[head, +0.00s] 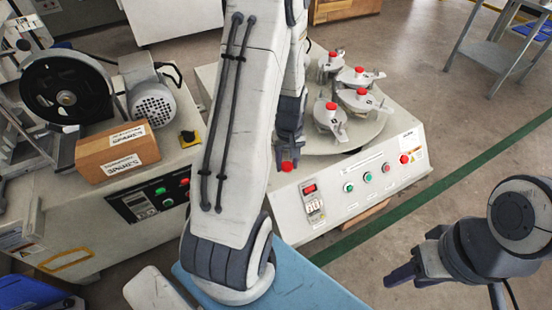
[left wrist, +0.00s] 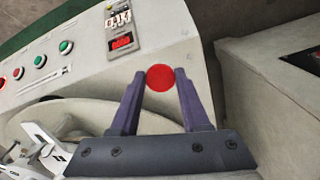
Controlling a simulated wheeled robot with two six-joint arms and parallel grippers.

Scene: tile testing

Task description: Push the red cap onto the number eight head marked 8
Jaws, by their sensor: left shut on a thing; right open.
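My left gripper (head: 288,160) is shut on a round red cap (head: 288,167), in front of the round-table machine's front panel. In the left wrist view the red cap (left wrist: 160,77) sits between the two fingertips (left wrist: 158,84). Several grey heads (head: 331,118) with red caps on top stand on the round table (head: 372,137). Their numbers are too small to read, so I cannot tell which is number eight. My left arm hides the left part of the table. My right gripper (head: 402,272) is open and empty at the lower right, over the floor.
The machine's front panel (head: 340,200) carries buttons, a display and a red stop button (head: 404,159). A cardboard box (head: 117,150) lies on the left machine, beside a motor (head: 153,107) and a black wheel (head: 66,88). A grey side table (head: 495,55) stands at the upper right.

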